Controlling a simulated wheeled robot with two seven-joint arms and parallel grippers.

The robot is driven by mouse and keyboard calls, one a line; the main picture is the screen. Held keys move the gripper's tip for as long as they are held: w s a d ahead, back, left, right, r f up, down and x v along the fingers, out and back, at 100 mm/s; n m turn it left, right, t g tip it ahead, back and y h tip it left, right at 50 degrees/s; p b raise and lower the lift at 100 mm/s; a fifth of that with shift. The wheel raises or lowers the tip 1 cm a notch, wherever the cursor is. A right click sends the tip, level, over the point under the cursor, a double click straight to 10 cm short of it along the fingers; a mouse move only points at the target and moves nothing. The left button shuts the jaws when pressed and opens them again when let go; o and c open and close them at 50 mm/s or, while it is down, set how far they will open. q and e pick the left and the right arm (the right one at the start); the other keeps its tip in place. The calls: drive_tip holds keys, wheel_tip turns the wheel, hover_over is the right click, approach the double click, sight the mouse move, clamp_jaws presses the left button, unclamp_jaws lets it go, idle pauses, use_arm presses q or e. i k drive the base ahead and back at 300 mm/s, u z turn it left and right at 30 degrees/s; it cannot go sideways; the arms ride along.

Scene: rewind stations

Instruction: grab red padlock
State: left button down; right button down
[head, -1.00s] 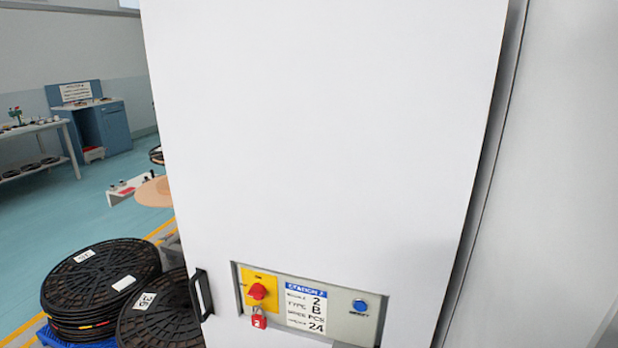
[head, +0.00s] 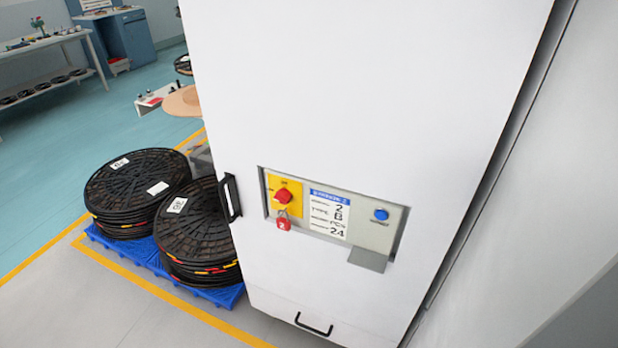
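The red padlock (head: 283,222) hangs below the red rotary switch (head: 284,196), which sits on a yellow plate (head: 272,184) at the left of a recessed panel in the white cabinet. The padlock has a small white mark on its body. Its shackle is too small to make out clearly. Neither of my grippers shows in the head view.
The panel (head: 362,227) also has a label and a blue button (head: 381,214). A black door handle (head: 230,198) juts out left of it. Black reels (head: 137,186) are stacked on a blue pallet (head: 115,246) at left. Grey floor (head: 110,312) is clear in front.

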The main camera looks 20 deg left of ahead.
sight(283, 223)
drive_tip(key=k, duration=0.5)
drive_tip(key=u, duration=1.85)
drive_tip(key=i, duration=2.35)
drive_tip(key=z, duration=2.75)
